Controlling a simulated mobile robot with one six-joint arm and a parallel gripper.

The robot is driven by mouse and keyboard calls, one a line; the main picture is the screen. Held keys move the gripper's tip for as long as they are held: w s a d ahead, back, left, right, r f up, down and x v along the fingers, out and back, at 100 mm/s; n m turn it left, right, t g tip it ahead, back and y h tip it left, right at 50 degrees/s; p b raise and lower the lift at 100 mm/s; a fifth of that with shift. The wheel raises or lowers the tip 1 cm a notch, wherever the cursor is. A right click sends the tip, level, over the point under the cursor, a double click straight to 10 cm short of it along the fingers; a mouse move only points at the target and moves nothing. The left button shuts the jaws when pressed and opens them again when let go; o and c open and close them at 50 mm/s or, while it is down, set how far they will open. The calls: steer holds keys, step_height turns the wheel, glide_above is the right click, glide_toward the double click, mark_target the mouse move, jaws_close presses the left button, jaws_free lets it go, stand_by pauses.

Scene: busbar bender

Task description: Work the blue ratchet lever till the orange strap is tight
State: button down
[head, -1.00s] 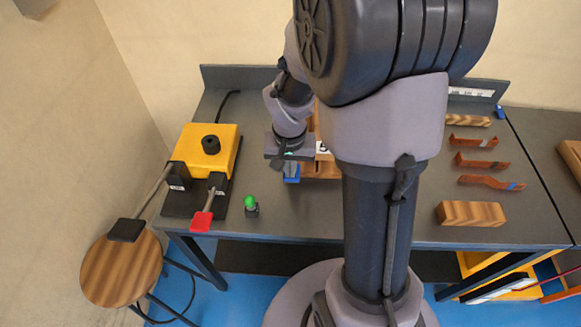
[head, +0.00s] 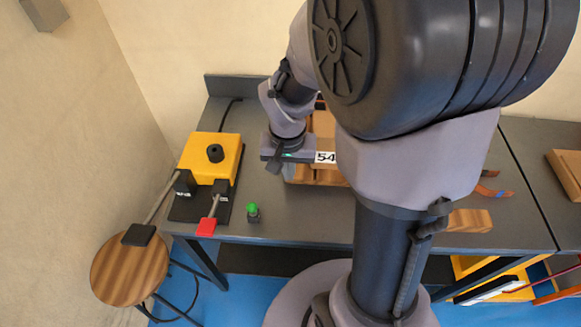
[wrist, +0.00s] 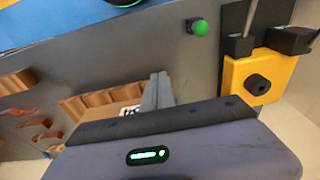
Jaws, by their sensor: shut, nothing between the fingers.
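My gripper (head: 287,168) is over the left part of the bench, at the left end of a wooden crate-like block (head: 318,177) with a white number label (head: 326,157). In the wrist view the two fingers (wrist: 159,76) lie together with nothing between them. The wooden block (wrist: 95,103) shows there beside the fingers, partly hidden by my gripper body. The blue ratchet lever does not show clearly in either view now; my gripper and arm may cover it. I cannot make out the orange strap or how tight it is.
A green button (head: 253,210) sits at the front edge. Bent copper bars (head: 490,193) and a wood block (head: 468,221) lie right, partly behind my arm. A stool (head: 128,270) stands front left.

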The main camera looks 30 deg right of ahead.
steer(key=r, duration=0.1)
steer(key=s+a+r, duration=0.1)
steer(key=s+r+p, duration=0.1)
steer(key=shift+s+a+r, duration=0.1)
steer(key=shift+a+r, duration=0.15)
steer(key=shift+a, duration=0.05)
stand_by(0.8)
steer(key=s+a+r+n+t+y+b, duration=0.2)
steer(key=s+a+r+t, duration=0.2)
steer(key=s+a+r, duration=0.5)
step_height(320, 180, up, 3)
steer(key=shift+s+a+r+t+y, duration=0.15)
steer(key=shift+s+a+t+y, duration=0.2)
steer(key=shift+a, duration=0.5)
steer(key=shift+w, duration=0.1)
